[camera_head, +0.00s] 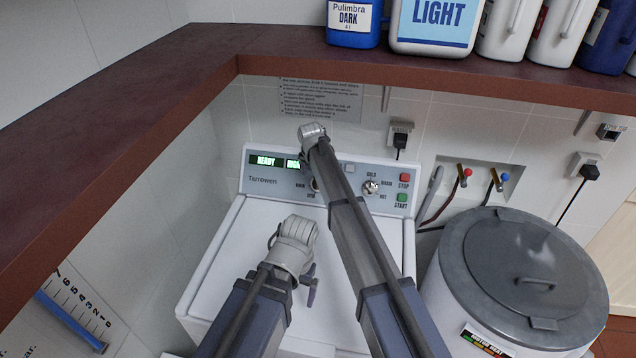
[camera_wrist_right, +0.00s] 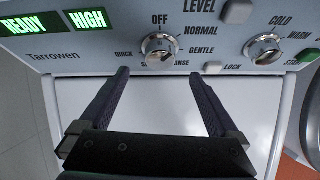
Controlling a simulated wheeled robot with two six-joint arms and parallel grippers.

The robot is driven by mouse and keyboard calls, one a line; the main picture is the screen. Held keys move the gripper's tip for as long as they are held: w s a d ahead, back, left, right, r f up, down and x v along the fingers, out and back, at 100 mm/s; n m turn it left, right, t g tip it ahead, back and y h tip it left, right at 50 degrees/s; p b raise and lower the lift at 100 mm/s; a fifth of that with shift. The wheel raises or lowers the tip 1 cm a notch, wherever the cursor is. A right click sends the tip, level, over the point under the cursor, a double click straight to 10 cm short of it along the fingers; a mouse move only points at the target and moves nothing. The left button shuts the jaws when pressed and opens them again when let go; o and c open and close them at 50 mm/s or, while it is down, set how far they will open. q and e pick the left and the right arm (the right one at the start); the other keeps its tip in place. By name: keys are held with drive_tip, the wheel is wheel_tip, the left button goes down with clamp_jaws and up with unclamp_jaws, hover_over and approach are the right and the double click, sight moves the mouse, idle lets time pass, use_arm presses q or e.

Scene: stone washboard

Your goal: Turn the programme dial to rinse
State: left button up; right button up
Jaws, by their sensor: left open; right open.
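The programme dial (camera_wrist_right: 160,48) is a silver knob on the grey panel in the right wrist view. OFF is above it, QUICK to its left, NORMAL and GENTLE to its right. The lower labels are partly hidden, one ending in "NSE" at lower right. I cannot tell where its pointer stands. My right gripper (camera_wrist_right: 167,71) is open and empty, its fingertips apart just below the dial, one each side. In the head view the right arm hides most of the dial (camera_head: 315,185). My left gripper (camera_head: 309,287) is open above the white washer lid, its fingers partly hidden.
A second silver dial (camera_wrist_right: 263,49) for temperature sits to the right. The display (camera_head: 266,161) reads READY and HIGH. A brown shelf (camera_head: 400,63) with bottles overhangs the back. A lidded drum (camera_head: 455,290) stands right of the washer.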

use_arm(q)
wheel_tip(320, 180, down, 7)
drive_tip(key=b, duration=0.6)
drive_tip(key=shift+r, duration=0.15)
use_arm(e)
drive_tip(key=x, duration=0.7)
drive_tip(key=shift+f, duration=0.15)
drive_tip(key=c, duration=1.4)
